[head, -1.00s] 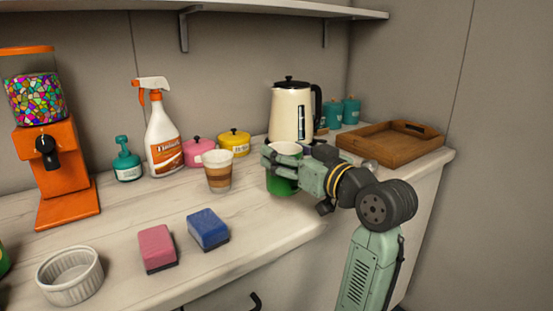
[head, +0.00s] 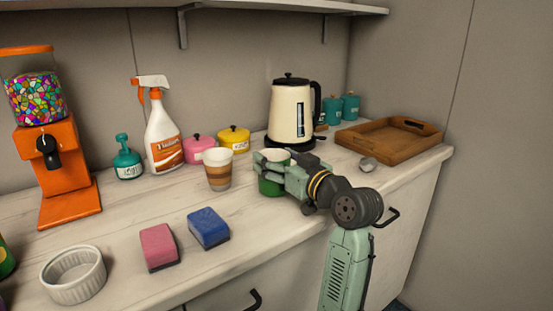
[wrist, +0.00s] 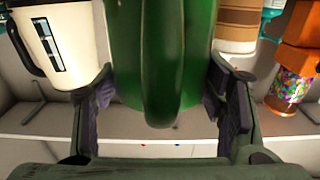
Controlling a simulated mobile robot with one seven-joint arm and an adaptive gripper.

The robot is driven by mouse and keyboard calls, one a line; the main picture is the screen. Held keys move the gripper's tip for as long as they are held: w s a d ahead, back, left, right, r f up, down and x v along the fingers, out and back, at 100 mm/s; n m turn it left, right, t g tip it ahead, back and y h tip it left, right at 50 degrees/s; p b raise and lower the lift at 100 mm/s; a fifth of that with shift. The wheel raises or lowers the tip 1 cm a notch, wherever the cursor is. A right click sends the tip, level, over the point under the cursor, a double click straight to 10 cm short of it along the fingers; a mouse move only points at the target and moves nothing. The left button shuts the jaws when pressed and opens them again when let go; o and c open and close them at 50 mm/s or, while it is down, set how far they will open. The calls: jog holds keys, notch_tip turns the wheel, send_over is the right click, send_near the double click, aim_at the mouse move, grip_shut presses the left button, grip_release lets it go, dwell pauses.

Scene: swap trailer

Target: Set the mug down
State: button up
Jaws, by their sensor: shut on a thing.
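The green mug (head: 270,187) with a pale inside is on the counter side in front of the kettle, just right of the striped paper cup. My gripper (head: 274,164) is shut on it, coming from the right. The mug looks upright, and its base is at or just above the countertop; I cannot tell if it touches. In the wrist view the green mug (wrist: 166,50) fills the middle, its handle pointing toward my palm, with one finger pad on each side of my gripper (wrist: 163,95).
The striped cup (head: 218,170) stands close on the left. The cream kettle (head: 290,112) is behind, and a wooden tray (head: 388,152) and small grey object (head: 368,164) lie right. Blue (head: 208,228) and pink (head: 159,247) sponges lie front left. Bare counter (head: 262,222) lies in front.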

jog(key=o, duration=1.4)
jog(key=shift+f, duration=0.15)
jog(key=shift+r+p, duration=0.3)
jog(key=shift+r, duration=0.05)
jog(key=b+v, duration=0.2)
jog(key=v, duration=1)
jog(key=shift+f, duration=0.15)
